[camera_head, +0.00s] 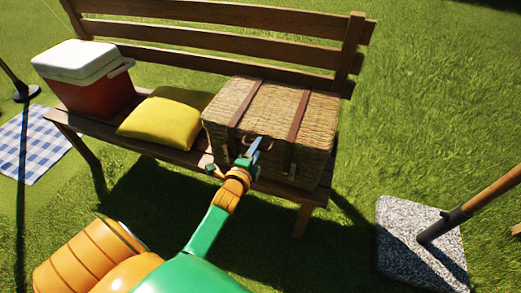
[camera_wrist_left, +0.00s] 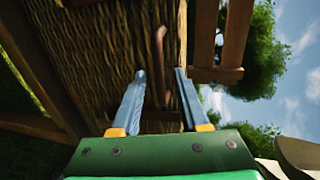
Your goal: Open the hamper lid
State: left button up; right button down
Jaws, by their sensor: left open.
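The wicker hamper (camera_head: 312,133) stands on the bench with its lid (camera_head: 275,100) down. Two brown leather straps run over the lid and down the front. My left gripper (camera_head: 262,143) is at the hamper's front face, near the left strap, and hides part of that face. In the left wrist view its two blue fingers (camera_wrist_left: 159,74) are spread apart. A brown curved handle (camera_wrist_left: 160,60) on the wicker shows between the fingertips. I cannot tell whether the fingers reach around it or touch it. My right gripper is not in view.
A wooden bench (camera_head: 215,40) carries the hamper, a yellow cushion (camera_head: 160,120) and a red cooler with a white lid (camera_head: 78,60) to the left. A stone base with a pole (camera_head: 405,235) stands at right. A checked blanket (camera_head: 35,145) lies on the grass.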

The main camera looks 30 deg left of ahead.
pick_arm(q)
jog(key=shift+w+a+f, duration=0.15)
jog(key=shift+w, duration=0.35)
grip_shut()
dwell(1.1)
